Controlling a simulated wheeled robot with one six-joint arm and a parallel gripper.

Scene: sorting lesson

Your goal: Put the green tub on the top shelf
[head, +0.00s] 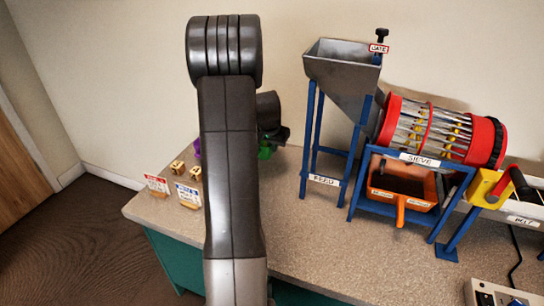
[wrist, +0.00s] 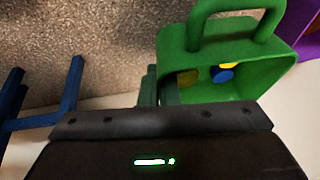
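The green tub (wrist: 240,90) has a looped handle and fills the upper right of the wrist view. A blue piece and yellow pieces show inside it. In the head view a small part of the tub (head: 265,152) shows beside my arm, at the table's back; the rest is hidden. My gripper (wrist: 160,86) is at the tub's left wall in the wrist view. Its dark fingers show close together there; I cannot tell whether they are closed on the wall. In the head view my arm mostly hides my gripper. No shelf shows in either view.
A purple thing (wrist: 306,38) stands close beside the tub. Small wooden blocks with label cards (head: 157,185) are at the table's left end. A blue-framed hopper (head: 345,75) and a red sieve drum (head: 440,130) stand right. The table's front middle (head: 320,235) is bare.

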